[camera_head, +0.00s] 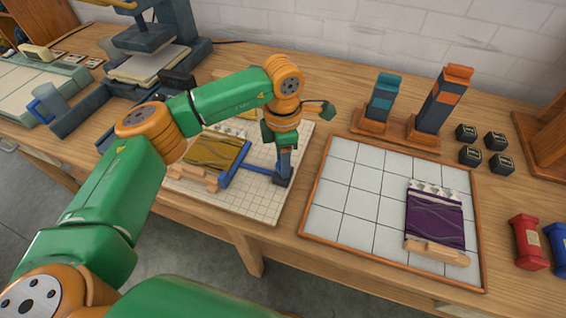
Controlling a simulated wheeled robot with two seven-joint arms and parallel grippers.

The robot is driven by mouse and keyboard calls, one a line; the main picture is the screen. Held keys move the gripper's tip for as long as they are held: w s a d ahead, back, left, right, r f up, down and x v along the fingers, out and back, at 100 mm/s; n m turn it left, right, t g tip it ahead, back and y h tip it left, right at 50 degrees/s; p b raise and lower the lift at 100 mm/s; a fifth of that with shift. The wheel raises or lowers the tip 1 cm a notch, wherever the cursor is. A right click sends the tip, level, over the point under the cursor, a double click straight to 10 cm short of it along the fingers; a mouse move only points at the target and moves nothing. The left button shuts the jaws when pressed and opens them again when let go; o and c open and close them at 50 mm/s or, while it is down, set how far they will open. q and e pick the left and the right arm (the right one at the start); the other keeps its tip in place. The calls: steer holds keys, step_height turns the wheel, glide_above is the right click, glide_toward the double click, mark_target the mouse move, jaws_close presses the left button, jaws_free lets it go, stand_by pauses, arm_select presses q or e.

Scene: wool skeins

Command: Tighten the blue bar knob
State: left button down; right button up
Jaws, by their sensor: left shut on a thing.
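A blue bar (255,177) lies on the white gridded board (262,207) at the centre left. It sits beside a yellow-brown patterned piece (213,150) with light wooden blocks at its front. My left gripper (284,176) points down at the right end of the blue bar and is shut there. The bar's knob is hidden between the fingers, so I cannot see how tight it is. My right gripper is not in view.
Right of the bar, an orange-framed grid board (340,210) holds a purple piece (434,222). A press-like machine (150,40) stands at back left.

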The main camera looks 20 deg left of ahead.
arm_select(q)
steer(key=shift+m, duration=0.6)
steer(key=shift+b, duration=0.35)
steer(key=shift+c, duration=2.1)
jaws_free()
steer(key=shift+w+r, duration=0.1)
steer(key=shift+r, duration=0.3)
step_height(320, 180, up, 6)
steer(key=shift+r+b, duration=0.15)
steer(key=shift+b, duration=0.35)
